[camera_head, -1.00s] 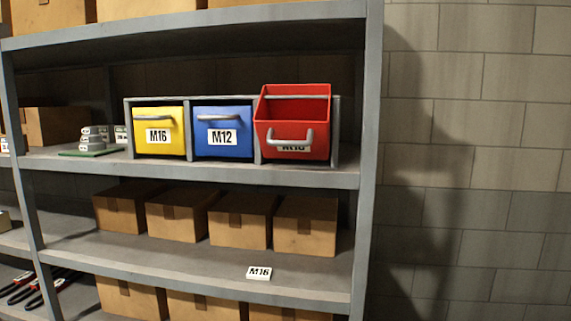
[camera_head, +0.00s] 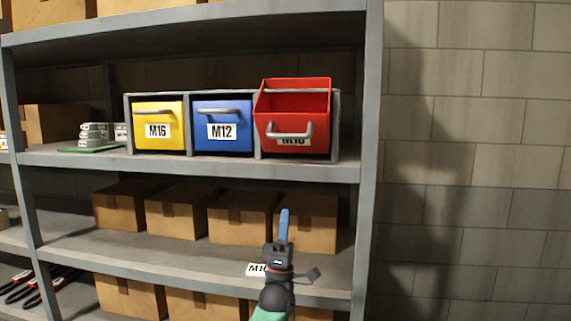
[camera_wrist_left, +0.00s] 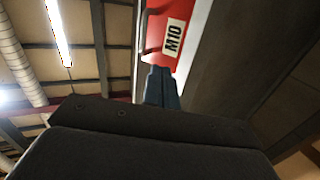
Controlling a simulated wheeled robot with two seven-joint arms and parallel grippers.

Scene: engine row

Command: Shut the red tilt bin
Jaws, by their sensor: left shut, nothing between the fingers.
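The red tilt bin (camera_head: 292,113) is at the right end of a row of bins on the upper shelf. It is tilted forward and open at the top, with a grey handle and a white label on its front. In the left wrist view, the red bin (camera_wrist_left: 196,22) shows its label reading M10. My left gripper (camera_head: 284,224) is below and in front of the red bin, pointing up, with its blue fingers shut and empty. The fingers also show in the left wrist view (camera_wrist_left: 160,86), apart from the bin as far as I can tell. My right gripper is not in view.
The yellow M16 bin (camera_head: 158,127) and blue M12 bin (camera_head: 222,128) stand upright beside the red bin. Cardboard boxes (camera_head: 178,211) line the shelf below. A loose white label (camera_head: 256,270) lies there, partly hidden by my gripper. A grey post (camera_head: 369,150) stands right of the bins.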

